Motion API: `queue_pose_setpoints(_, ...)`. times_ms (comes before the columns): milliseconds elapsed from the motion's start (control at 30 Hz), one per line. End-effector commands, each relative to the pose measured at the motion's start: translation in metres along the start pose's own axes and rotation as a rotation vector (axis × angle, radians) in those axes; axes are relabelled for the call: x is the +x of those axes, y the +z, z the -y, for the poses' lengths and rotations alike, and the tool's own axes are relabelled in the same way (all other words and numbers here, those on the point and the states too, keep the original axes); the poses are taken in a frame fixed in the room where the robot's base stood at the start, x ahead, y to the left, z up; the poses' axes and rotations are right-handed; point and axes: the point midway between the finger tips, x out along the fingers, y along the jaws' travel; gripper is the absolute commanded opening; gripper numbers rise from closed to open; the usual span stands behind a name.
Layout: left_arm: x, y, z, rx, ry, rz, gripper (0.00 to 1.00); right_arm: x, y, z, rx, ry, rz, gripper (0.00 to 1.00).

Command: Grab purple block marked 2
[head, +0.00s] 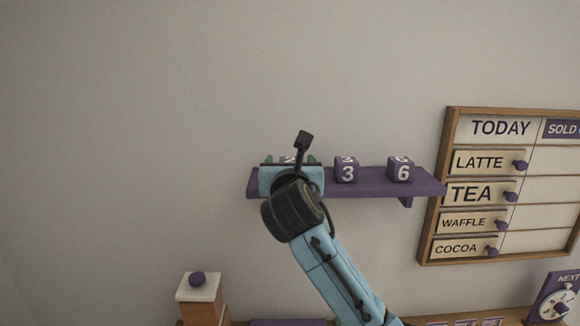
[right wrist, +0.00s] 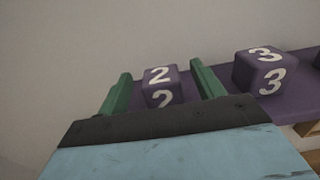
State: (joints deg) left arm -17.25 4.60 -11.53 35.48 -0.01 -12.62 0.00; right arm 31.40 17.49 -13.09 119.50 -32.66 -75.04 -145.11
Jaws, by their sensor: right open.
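The purple block marked 2 (right wrist: 161,87) sits on the purple shelf (right wrist: 215,78), between the two green fingers of my open right gripper (right wrist: 160,93) in the right wrist view. A gap shows on each side of it, so the fingers look apart from it. In the head view my right gripper (head: 289,161) is at the shelf's left end and hides most of the block marked 2 (head: 288,159). My left gripper is not in view.
A menu board (head: 450,190) hangs at the right. A white-topped box with a purple knob (head: 198,289) stands at lower left.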

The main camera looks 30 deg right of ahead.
Motion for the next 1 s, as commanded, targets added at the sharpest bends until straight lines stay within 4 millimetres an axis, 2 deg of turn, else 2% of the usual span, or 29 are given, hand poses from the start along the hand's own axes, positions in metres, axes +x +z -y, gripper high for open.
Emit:
queue_pose_setpoints(267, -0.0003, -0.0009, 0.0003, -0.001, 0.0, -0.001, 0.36, 0.0036, -0.0006, -0.0001, 0.001, 0.001, -0.001, 0.67)
queue_pose_setpoints(633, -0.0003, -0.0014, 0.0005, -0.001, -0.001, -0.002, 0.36, 0.0033, -0.0006, -0.0001, 0.0, 0.001, 0.0, 0.19)
queue_pose_setpoints(1000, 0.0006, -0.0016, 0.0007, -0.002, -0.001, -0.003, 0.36, 0.0034, 0.0065, -0.0001, 0.002, 0.001, 0.003, 0.19)
